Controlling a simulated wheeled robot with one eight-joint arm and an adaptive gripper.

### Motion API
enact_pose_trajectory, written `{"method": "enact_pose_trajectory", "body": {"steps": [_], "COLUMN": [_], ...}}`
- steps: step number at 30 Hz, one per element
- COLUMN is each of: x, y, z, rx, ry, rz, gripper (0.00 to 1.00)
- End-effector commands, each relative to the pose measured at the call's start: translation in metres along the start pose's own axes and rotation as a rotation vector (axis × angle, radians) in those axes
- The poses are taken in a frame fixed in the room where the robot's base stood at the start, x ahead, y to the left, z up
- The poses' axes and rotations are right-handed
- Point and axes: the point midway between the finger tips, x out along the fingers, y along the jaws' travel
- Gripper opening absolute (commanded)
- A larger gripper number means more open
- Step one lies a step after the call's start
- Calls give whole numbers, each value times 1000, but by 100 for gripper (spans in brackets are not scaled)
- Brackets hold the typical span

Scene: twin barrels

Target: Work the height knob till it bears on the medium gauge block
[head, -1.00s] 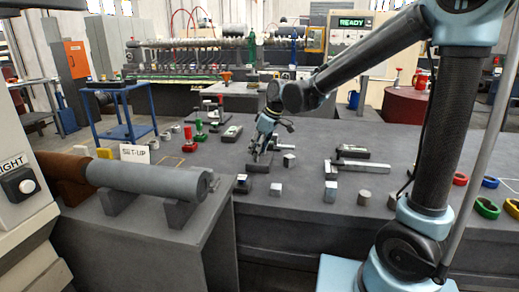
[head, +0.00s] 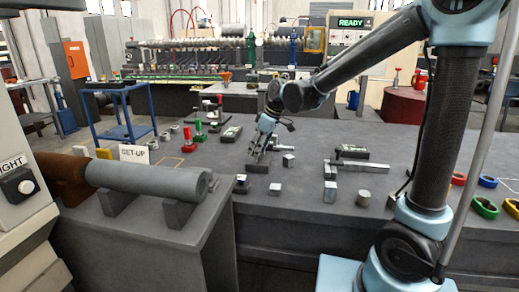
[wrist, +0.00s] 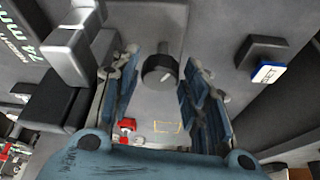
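A dark round knob (wrist: 160,68) with a white mark shows in the wrist view, between my gripper's two fingers. My gripper (wrist: 160,82) is open, with a finger on each side of the knob and visible gaps. In the head view my gripper (head: 257,154) points down over a dark base (head: 257,168) on the bench. A light grey block-like part (wrist: 76,52) is at upper left in the wrist view, beside a dark display (wrist: 22,45) partly reading "74 mm". Small grey blocks (head: 288,160) and (head: 275,189) stand near my gripper. I cannot tell which is the medium gauge block.
A dark block with a blue-and-white label (wrist: 268,72) lies right of the knob. Red and green pieces (head: 198,132) stand at left.

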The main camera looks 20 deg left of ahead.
Motion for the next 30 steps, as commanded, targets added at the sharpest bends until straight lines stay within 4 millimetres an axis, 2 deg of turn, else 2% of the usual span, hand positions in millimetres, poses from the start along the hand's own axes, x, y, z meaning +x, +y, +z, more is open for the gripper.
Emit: {"method": "enact_pose_trajectory", "body": {"steps": [8,21,30], "x": [-6,-59,-79], "y": [3,3,2], "z": [-1,0,0], "rx": [2,2,1], "ry": [2,1,1], "rz": [5,4,2], "gripper": [55,55,55]}}
